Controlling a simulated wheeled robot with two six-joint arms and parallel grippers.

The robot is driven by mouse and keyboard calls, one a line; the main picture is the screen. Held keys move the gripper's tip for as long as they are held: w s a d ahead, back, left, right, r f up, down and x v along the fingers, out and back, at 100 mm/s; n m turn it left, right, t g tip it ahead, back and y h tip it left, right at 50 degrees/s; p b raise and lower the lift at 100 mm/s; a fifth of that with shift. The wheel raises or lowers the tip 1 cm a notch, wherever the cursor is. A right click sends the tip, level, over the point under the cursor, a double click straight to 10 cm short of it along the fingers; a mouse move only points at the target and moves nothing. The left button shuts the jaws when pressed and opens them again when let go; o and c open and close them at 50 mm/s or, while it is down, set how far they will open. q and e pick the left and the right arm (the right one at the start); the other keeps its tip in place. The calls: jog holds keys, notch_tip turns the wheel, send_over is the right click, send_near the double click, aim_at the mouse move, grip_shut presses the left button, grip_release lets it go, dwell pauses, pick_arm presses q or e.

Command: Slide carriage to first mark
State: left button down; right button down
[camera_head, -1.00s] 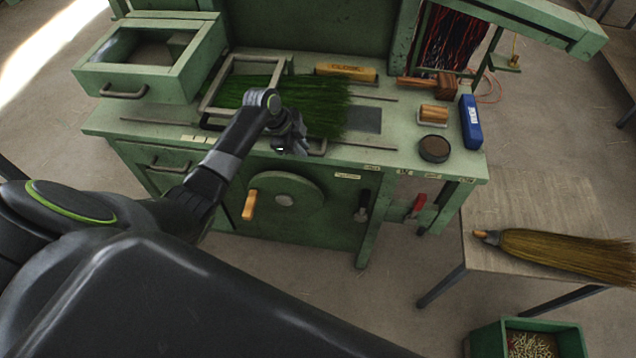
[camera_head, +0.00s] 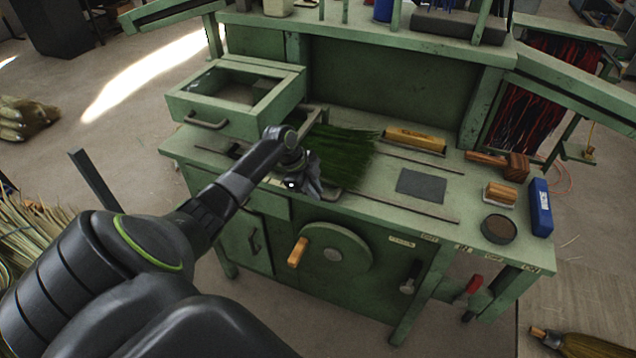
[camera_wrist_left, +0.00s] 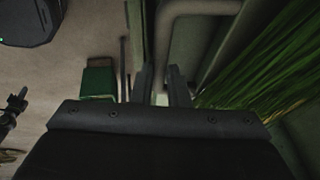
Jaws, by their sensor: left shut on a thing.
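The carriage, a pale green metal frame (camera_head: 318,118), sits on the bench top at the left, with dark green bristles (camera_head: 345,152) lying across it. My left gripper (camera_head: 312,186) is at the carriage's front side and hides part of it. In the left wrist view, its two fingers (camera_wrist_left: 162,88) are close together at a grey, bent bar, the carriage handle (camera_wrist_left: 190,8), and shut on it. The bristles also show there at the right (camera_wrist_left: 262,62). The marks on the bench edge near the carriage are hidden or too small to read. My right gripper is not in view.
A green drawer box (camera_head: 235,95) stands left of the carriage. Thin rails (camera_head: 415,208) run along the bench top, with a dark pad (camera_head: 421,186) between them. A wooden block (camera_head: 500,193), round tin (camera_head: 499,229) and blue box (camera_head: 540,207) lie at the right. A crank wheel (camera_head: 333,250) is on the front.

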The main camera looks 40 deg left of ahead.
pick_arm(q)
jog(key=c, duration=1.4)
grip_release()
jog(key=shift+f, duration=0.1)
jog(key=b+v, duration=0.3)
jog(key=v, duration=1.4)
